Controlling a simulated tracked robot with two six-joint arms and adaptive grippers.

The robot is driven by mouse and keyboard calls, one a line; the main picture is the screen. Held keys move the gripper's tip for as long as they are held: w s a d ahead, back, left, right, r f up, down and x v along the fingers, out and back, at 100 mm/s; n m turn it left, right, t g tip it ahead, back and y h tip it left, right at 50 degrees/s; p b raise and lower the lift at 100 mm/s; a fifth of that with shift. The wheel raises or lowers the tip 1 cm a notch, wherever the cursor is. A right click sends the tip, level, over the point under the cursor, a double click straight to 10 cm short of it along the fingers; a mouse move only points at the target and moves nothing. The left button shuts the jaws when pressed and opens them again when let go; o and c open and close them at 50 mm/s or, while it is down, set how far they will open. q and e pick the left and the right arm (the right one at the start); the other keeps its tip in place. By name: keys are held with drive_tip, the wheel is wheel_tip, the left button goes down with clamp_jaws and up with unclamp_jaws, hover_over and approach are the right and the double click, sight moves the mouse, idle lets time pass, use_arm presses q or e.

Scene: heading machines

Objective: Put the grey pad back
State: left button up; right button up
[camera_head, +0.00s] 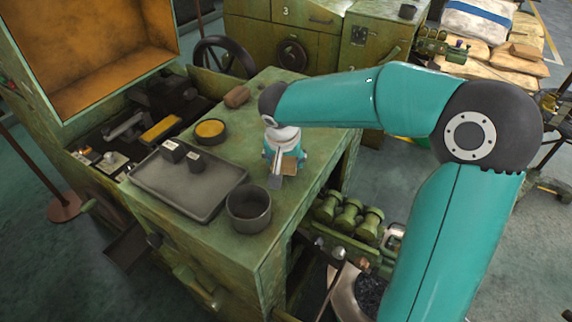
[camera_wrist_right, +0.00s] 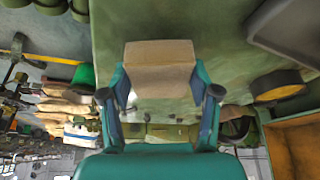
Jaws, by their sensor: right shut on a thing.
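My right gripper (camera_head: 284,164) is over the green machine top, right of the tray. It also shows in the right wrist view (camera_wrist_right: 160,88), its two fingers shut on a block-like pad (camera_wrist_right: 158,70). The pad looks tan to greyish-beige in this light, with a paler edge. In the head view only a small tan part of the pad (camera_head: 290,165) shows; the gripper hides the rest. Whether its lower edge touches the top cannot be told. My left gripper is not in view.
A dark cup (camera_head: 249,208) stands near the front edge. A round tin with yellow contents (camera_head: 210,130) and a brown piece (camera_head: 237,97) lie farther back. The top is clear around the gripper.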

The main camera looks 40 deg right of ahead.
drive_tip(key=shift+f, duration=1.35)
drive_tip(key=o, duration=1.2)
drive_tip(key=shift+f, duration=0.1)
drive_tip(key=v, duration=1.2)
drive_tip(key=shift+s, duration=0.1)
